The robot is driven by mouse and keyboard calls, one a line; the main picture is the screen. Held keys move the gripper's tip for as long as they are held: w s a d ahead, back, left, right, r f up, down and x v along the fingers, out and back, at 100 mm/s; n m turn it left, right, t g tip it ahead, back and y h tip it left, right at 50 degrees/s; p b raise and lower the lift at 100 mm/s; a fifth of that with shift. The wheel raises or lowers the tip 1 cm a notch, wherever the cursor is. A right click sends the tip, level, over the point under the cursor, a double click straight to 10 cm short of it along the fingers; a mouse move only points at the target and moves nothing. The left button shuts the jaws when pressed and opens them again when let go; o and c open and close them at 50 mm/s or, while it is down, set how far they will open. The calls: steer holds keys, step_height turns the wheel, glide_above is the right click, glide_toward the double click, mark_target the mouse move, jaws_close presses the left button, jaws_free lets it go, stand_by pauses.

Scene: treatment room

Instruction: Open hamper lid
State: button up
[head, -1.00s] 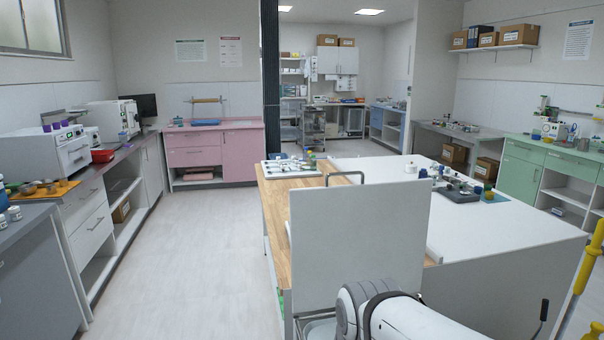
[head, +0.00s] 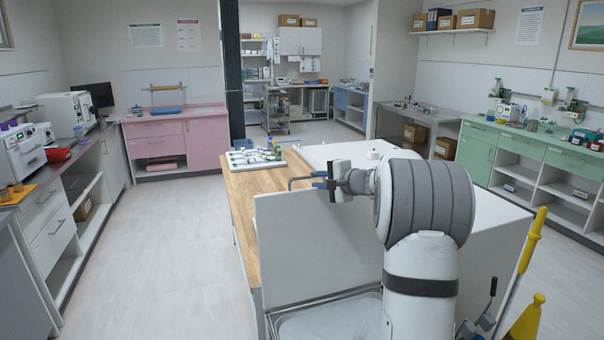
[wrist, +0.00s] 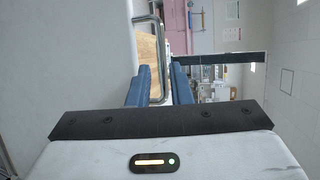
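The hamper lid (head: 305,235) is a white panel standing upright, with the hamper's open frame and pale inside (head: 330,318) below and in front of it. A grey bar handle (head: 298,180) sits at its top edge. My gripper (head: 322,180) is at the handle, at the lid's top edge. In the wrist view the two blue fingers (wrist: 160,88) are apart, and the handle (wrist: 162,55) runs down between them. Neither finger clearly presses on it. The lid (wrist: 70,50) fills the left of that view.
A wood and white table (head: 240,190) stands just behind the lid, with a tray of small items (head: 253,159) on it. The floor on the left (head: 180,260) is clear.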

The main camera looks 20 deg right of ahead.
mark_target(308, 178)
steer(key=shift+w, duration=0.45)
steer(key=p+x, duration=0.2)
steer(key=x, duration=0.5)
steer(key=shift+p, duration=0.35)
steer(key=shift+c, duration=0.2)
jaws_close()
steer(key=shift+f, duration=0.1)
